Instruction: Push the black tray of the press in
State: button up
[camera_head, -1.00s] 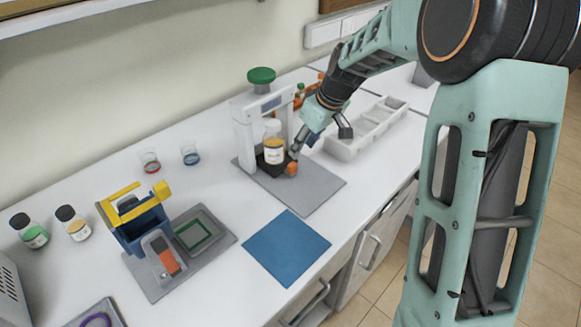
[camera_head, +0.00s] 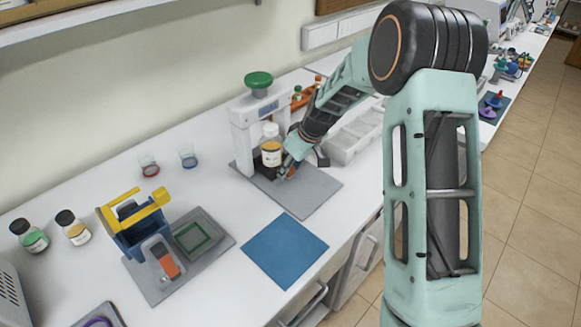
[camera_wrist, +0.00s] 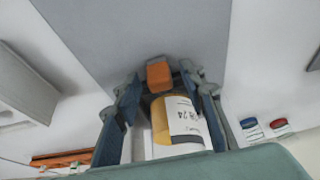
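The press (camera_head: 242,130) is a white frame with a green knob (camera_head: 258,80) on a grey base plate. Its black tray (camera_head: 262,171) carries a yellow-filled bottle (camera_head: 271,153) with a white label and pale cap. The tray's orange handle shows in the wrist view (camera_wrist: 159,75); in the head view my gripper mostly hides it. My gripper (camera_head: 290,169) is at the tray's front. In the wrist view, its fingers (camera_wrist: 162,82) are apart on either side of the handle, with gaps visible. The bottle (camera_wrist: 178,118) shows behind the handle, between the fingers.
A white compartment tray (camera_head: 352,140) and orange items (camera_head: 303,97) stand beside and behind the press. Two small glasses (camera_head: 188,157) are at its left. A blue mat (camera_head: 284,250) lies in front; a blue-yellow device (camera_head: 138,225) stands left. The base plate's front is clear.

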aim_at(280, 162)
grip_shut()
jog(key=shift+w+a+b, duration=0.4)
jog(key=shift+w+a, duration=0.85)
jog(key=shift+w+a+r, duration=0.15)
grip_release()
jog(key=shift+w+a, duration=0.1)
